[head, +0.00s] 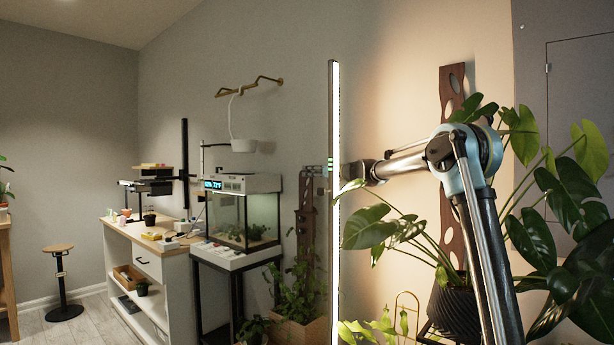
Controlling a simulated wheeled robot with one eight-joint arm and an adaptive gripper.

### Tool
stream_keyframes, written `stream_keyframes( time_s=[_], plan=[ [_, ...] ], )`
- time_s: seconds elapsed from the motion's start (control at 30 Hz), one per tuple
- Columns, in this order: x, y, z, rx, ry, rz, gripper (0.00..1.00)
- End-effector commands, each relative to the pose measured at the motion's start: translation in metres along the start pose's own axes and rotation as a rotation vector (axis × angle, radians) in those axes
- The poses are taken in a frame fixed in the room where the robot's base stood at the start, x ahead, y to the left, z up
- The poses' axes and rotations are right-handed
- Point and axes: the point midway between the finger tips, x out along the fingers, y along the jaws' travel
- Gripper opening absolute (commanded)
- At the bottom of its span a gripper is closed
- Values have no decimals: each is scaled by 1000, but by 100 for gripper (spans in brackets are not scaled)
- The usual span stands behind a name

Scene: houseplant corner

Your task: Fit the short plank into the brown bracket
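I cannot make out the short plank for certain. A small brown board (152,167) at the black post on the far-left workbench is too small to identify. I cannot tell which piece is the brown bracket. A tall brown board with round holes (452,90) is upright against the wall at right, partly behind my arm and leaves. A darker brown upright piece (306,215) is on the wall left of the lit strip. My arm reaches left from its blue joint to the lit strip. My gripper cannot be seen there.
A bright vertical light strip (335,230) stands mid-view. Large leaves (575,200) and a dark ribbed pot (455,305) crowd the right. A glass tank (245,215) on a black stand, a white workbench (165,262) and a stool (58,249) are left. Floor between stool and workbench is clear.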

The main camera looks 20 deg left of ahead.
Motion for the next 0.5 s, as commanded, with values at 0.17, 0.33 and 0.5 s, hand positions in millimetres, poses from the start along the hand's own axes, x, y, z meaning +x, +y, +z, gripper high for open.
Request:
stream_keyframes(
  time_s=[0.17, 0.33, 0.5],
  plan=[
    [-37, -1, 0, 0, 0, -2, 30],
    [-64, -2, 0, 1, 0, -2, 30],
    [-81, -2, 0, 1, 0, -2, 30]
  ],
)
